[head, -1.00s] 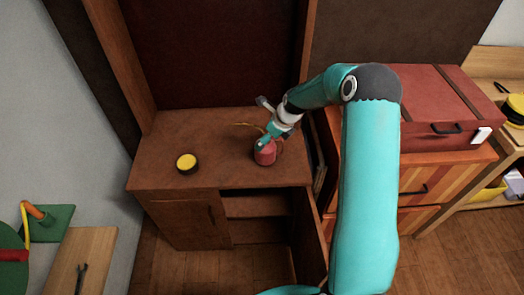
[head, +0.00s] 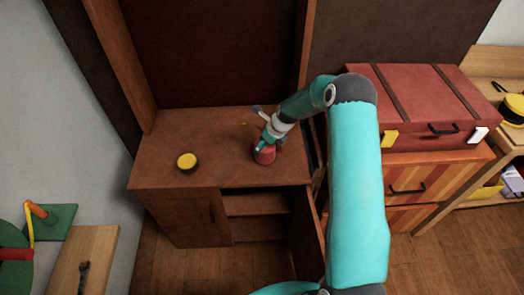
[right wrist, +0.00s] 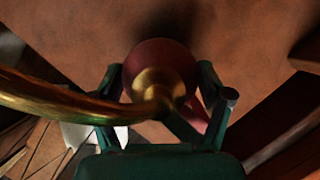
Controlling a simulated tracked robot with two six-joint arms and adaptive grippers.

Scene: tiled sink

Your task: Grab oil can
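The oil can has a red body (head: 264,155) and stands on the brown cabinet top (head: 222,150). Its brass spout (right wrist: 40,102) sweeps to the left in the right wrist view, where the can's dark red body (right wrist: 150,55) is seen from above. My right gripper (head: 263,144) is at the can and hides part of it. In the right wrist view my right gripper's fingers (right wrist: 160,75) stand on either side of the can and look open; firm contact cannot be made out. My left gripper is not in view.
A round yellow-topped tin (head: 187,162) stands left on the cabinet top. The cabinet's right door (head: 308,235) hangs open below. A red case (head: 425,105) lies on a striped drawer unit to the right. The cabinet top between tin and can is clear.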

